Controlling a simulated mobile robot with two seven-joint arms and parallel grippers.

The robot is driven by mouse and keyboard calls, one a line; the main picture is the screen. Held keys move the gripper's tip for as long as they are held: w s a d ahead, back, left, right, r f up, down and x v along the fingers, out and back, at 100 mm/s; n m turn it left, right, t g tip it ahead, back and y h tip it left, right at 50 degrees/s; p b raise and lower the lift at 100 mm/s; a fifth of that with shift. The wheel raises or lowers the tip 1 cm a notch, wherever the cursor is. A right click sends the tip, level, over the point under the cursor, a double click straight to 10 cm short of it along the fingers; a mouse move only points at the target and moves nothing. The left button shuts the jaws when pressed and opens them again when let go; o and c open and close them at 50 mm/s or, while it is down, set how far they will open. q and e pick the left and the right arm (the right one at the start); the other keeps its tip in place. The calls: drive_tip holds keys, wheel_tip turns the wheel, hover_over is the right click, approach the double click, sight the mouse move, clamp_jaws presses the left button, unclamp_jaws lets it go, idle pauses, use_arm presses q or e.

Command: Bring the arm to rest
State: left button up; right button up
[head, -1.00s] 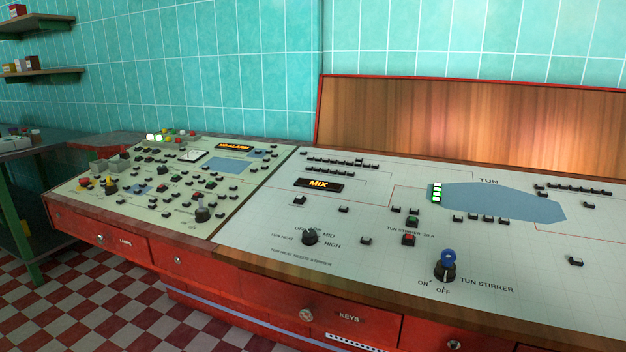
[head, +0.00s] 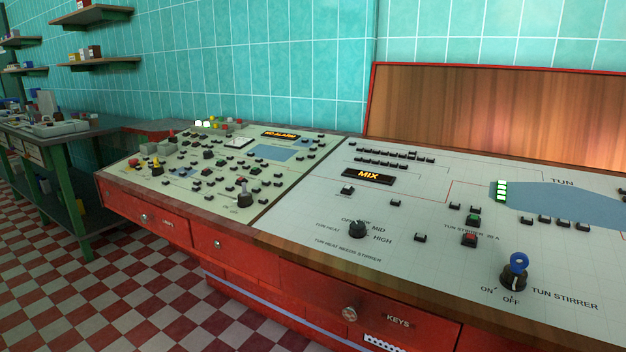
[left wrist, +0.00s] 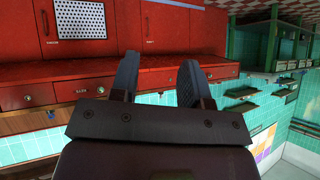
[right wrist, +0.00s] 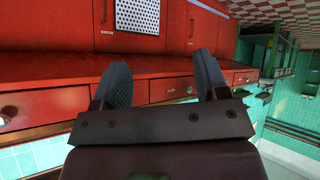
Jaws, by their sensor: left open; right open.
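My left gripper (left wrist: 158,76) shows in the left wrist view with its two fingers apart and nothing between them. My right gripper (right wrist: 160,82) shows in the right wrist view, also open and empty. Both wrist views look upside down toward the red console front, and neither gripper touches anything visible. Neither arm shows in the head view. The console's right panel (head: 300,225) carries a blue-topped tun stirrer switch (head: 514,270), a tun heat knob (head: 357,229) and a lit MIX display (head: 368,177).
The left panel (head: 150,190) holds many small switches and a lit alarm display (head: 280,134). Red drawers (head: 385,318) line the console front. A green-legged bench (head: 62,165) and shelves (head: 95,62) stand at the left. The checkered floor (head: 110,290) is clear.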

use_arm(q)
wheel_tip(320, 180, up, 10)
drive_tip(key=a+n+p, duration=0.1)
drive_tip(key=n+p, duration=0.1)
drive_tip(key=p, duration=1.2)
drive_tip(key=shift+s+r+t+y+p, duration=0.25)
drive_tip(key=shift+s+t+y+p, duration=0.05)
drive_tip(key=shift+s+t+p, duration=0.15)
use_arm(e)
wheel_tip(320, 180, up, 10)
drive_tip(key=d+m+t, duration=0.1)
drive_tip(key=m, duration=0.1)
drive_tip(key=shift+s+r+h, duration=0.25)
drive_tip(key=shift+s+h, duration=0.05)
drive_tip(key=shift+s, duration=0.05)
drive_tip(key=shift+d, duration=0.1)
